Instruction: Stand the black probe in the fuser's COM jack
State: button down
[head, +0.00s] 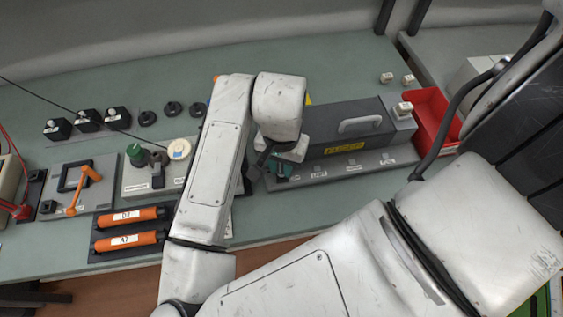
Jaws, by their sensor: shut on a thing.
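The fuser (345,125) is a long dark grey unit with a pale handle and a yellow label, right of centre in the head view. Its lighter front ledge (330,170) carries several small white labels. The lettering is too small to read, so I cannot tell which spot is the COM jack. My gripper (270,160) points down at the left end of this ledge and is shut on a small dark thing, apparently the black probe. The probe's tip is not clear.
A red bin (434,122) stands right of the fuser. Two orange rollers (128,239) lie in a black tray at the front left. A grey panel with an orange handle (88,176) and several black knobs stand further left.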

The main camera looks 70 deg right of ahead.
jog(key=c, duration=0.9)
grip_release()
notch_tip(320, 180, up, 11)
jog(key=shift+f, duration=0.1)
